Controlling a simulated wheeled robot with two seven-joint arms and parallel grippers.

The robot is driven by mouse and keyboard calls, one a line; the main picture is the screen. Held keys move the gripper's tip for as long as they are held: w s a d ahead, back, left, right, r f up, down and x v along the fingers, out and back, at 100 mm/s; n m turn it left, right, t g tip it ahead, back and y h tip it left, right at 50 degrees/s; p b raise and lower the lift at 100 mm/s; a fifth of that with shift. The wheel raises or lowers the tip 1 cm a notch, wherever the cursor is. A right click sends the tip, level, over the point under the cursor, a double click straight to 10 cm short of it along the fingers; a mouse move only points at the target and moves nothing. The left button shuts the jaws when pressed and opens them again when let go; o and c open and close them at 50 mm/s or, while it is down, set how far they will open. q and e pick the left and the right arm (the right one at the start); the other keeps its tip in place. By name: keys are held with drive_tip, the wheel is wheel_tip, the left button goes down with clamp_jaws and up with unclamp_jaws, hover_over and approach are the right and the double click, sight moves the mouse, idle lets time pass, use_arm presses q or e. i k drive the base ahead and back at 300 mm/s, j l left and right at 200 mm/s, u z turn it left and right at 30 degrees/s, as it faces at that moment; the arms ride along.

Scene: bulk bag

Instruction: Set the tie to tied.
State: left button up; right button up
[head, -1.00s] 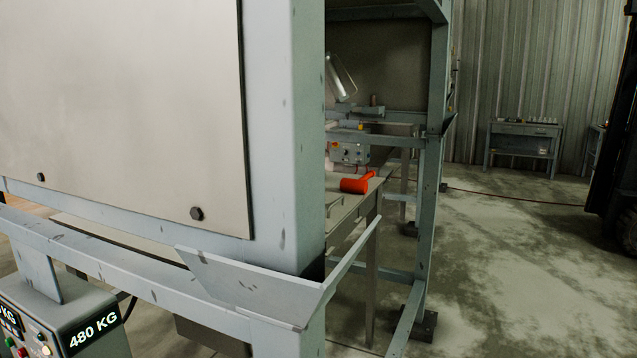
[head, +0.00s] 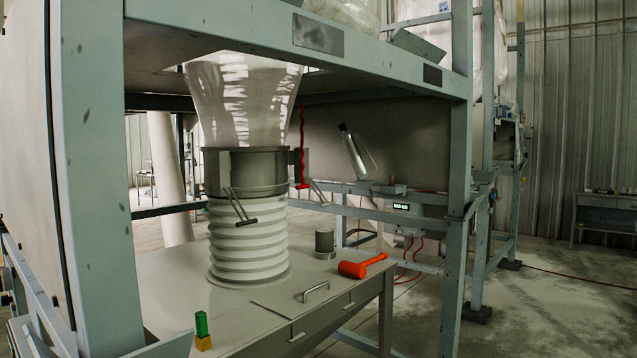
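A translucent white bag spout (head: 243,100) hangs through the frame's top deck. Its lower end goes into a dark grey clamp collar (head: 245,171) with levers on it. White ribbed bellows (head: 248,238) stand below the collar on a grey table. A red cord (head: 302,145) hangs just right of the spout, with a small red end near the collar's level. I cannot make out a tie on the spout, nor tell whether the red cord belongs to it. Neither of my grippers is in view.
On the table (head: 180,285) lie an orange-red mallet (head: 360,266), a small grey cylinder (head: 324,243) and a green-and-yellow block (head: 203,330). Steel frame posts (head: 92,150) stand at the left and right (head: 458,190).

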sight(303, 186)
drive_tip(key=i+l+u, duration=0.1)
drive_tip(key=i+l, duration=0.25)
drive_tip(key=i+l+z, duration=0.15)
drive_tip(key=i+l, duration=0.25)
drive_tip(key=i+l+z, duration=0.1)
drive_tip(key=i+l, duration=0.2)
drive_tip(key=i, duration=0.25)
drive_tip(key=i+l+z, duration=0.15)
drive_tip(key=i+l, duration=0.15)
drive_tip(key=i, duration=0.2)
drive_tip(key=i+l+z, duration=0.1)
drive_tip(key=i, duration=0.4)
drive_tip(key=l, duration=0.15)
